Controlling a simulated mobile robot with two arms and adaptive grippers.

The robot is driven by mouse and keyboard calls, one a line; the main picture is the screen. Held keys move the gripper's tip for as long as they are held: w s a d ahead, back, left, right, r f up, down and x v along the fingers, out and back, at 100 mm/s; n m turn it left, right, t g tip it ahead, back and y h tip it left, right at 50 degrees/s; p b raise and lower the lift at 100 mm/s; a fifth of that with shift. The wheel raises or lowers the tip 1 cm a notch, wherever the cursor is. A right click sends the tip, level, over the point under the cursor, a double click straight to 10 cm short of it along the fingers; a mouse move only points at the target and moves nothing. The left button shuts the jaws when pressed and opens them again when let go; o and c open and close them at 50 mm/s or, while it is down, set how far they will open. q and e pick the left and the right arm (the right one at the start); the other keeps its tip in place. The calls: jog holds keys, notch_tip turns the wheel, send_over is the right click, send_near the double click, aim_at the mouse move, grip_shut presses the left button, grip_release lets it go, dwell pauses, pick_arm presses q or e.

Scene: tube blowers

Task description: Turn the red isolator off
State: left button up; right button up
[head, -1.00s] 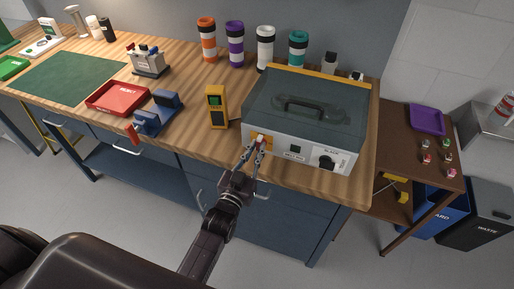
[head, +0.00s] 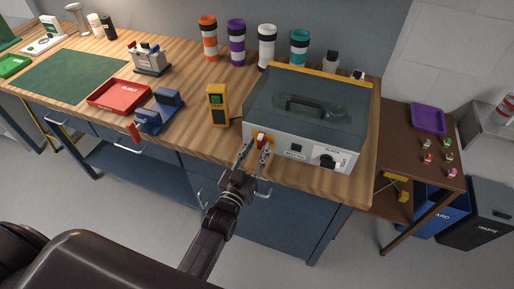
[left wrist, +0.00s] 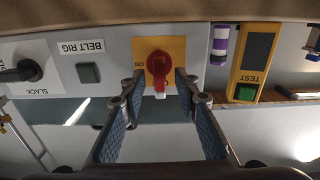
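The red isolator (head: 262,139) is a red rotary handle on a yellow plate, at the left end of the front panel of the grey belt rig (head: 308,140). In the left wrist view, which is upside down, the red handle (left wrist: 159,70) stands vertical in the picture, with a pale tip, and an "ON" label is beside it. My left gripper (head: 256,152) is open in front of the isolator. In the wrist view its fingertips (left wrist: 158,99) are spread on both sides of the handle's tip, apart from it. My right gripper is not in view.
On the same panel are a dark square button (left wrist: 88,73) and a black SLACK knob (left wrist: 22,71). A yellow tester (head: 218,105) stands left of the rig. A blue fixture (head: 158,111) and red reject tray (head: 119,95) are farther left on the bench.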

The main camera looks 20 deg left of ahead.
pick_arm(q)
jog(key=shift+s, duration=0.15)
jog(key=s, duration=1.1)
jog(key=shift+s+a, duration=0.2)
jog(key=shift+s, duration=0.15)
jog(key=s+d+f+g+b, duration=0.1)
jog(key=s+f+g, duration=0.25)
jog(key=f, duration=0.75)
jog(key=s+d+f+m+g+h, duration=0.15)
jog(key=s+f, duration=0.25)
jog(key=f, duration=0.7)
jog(key=s+f+g+y+b, duration=0.1)
jog(key=s+f+g, duration=0.2)
jog(key=f, duration=0.8)
jog(key=s+a+f+g, duration=0.3)
jog(key=s+f, duration=0.6)
jog(key=s, duration=0.4)
jog(key=s+a+f+g+y+b, duration=0.1)
jog(key=s+a+f+g, duration=0.3)
jog(key=s+f, duration=0.6)
jog(key=s+g, duration=0.2)
jog(key=s, duration=0.1)
jog(key=shift+s+a+f+m, duration=0.15)
jog(key=shift+s+f+m, duration=0.15)
jog(key=shift+s+m, duration=0.1)
